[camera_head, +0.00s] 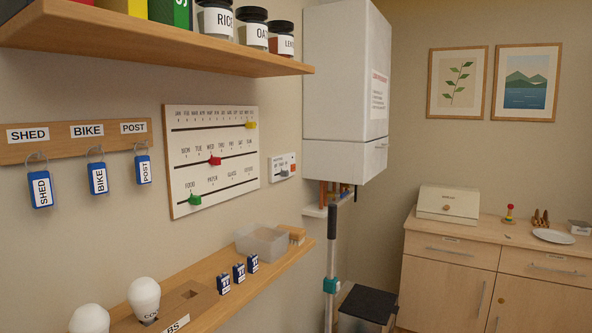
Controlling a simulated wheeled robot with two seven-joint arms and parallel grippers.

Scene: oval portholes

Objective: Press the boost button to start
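I cannot tell which part is the boost button, and no label saying boost is legible. Neither of my grippers shows in the view.
A white boiler (345,90) hangs right of the box. A slider board (211,158) is at its left. An upper shelf (160,48) and a lower shelf (225,285) with a clear tub (262,242) jut out. A pole (331,255) stands by a black-topped bin (367,304).

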